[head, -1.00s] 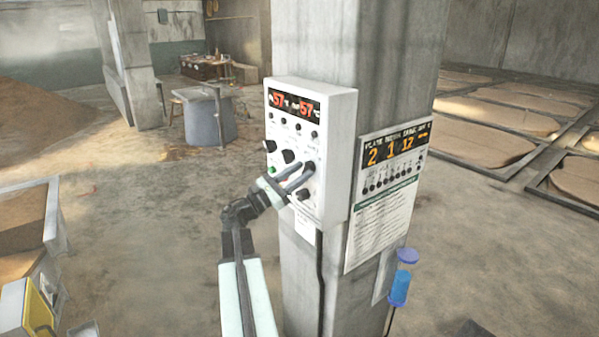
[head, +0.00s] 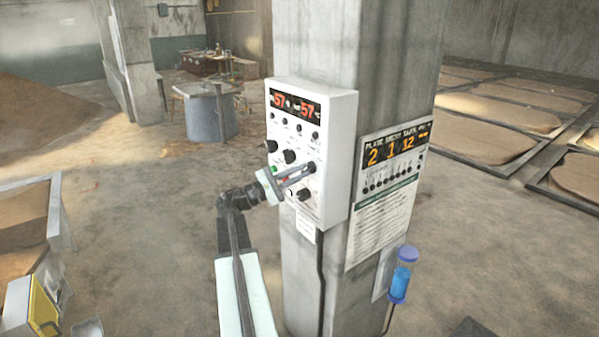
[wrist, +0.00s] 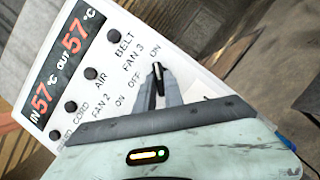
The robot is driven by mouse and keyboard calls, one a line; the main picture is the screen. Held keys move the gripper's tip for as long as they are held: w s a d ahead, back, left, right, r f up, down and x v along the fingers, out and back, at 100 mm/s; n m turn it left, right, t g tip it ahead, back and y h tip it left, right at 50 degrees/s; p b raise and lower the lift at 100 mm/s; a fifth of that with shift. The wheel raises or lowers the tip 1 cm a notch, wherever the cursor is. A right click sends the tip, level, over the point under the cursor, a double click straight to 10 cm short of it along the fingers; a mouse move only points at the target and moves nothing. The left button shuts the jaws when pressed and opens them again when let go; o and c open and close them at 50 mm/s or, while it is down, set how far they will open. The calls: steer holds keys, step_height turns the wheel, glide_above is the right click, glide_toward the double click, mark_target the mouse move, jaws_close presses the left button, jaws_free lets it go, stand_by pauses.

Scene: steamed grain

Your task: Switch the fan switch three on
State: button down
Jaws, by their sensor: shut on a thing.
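The white control box (head: 342,150) is mounted on the concrete pillar. Its red display reads 57 and 57, with several dark buttons and knobs below. In the wrist view the box (wrist: 100,100) carries a FAN 3 label with OFF and ON marks. My gripper (head: 308,168) is at the right knob of the middle row, fan switch three (head: 312,167). In the wrist view my gripper (wrist: 158,80) has its fingertips close together between the OFF and ON marks. The jaws are shut on the switch, which they mostly hide. Its exact pointing direction cannot be told.
Other dark knobs (head: 290,156) sit close by on the box. A second panel with an orange display (head: 398,148) hangs on the pillar's right face. A blue cylinder (head: 401,282) hangs below it. Floor left of the pillar is open.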

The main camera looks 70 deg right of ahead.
steer(key=c, duration=1.4)
jaws_free()
steer(key=shift+c, duration=0.2)
steer(key=shift+w, duration=0.1)
steer(key=b+v, duration=0.2)
steer(key=v, duration=0.5)
steer(key=shift+w+a, duration=0.25)
steer(key=shift+a, duration=0.05)
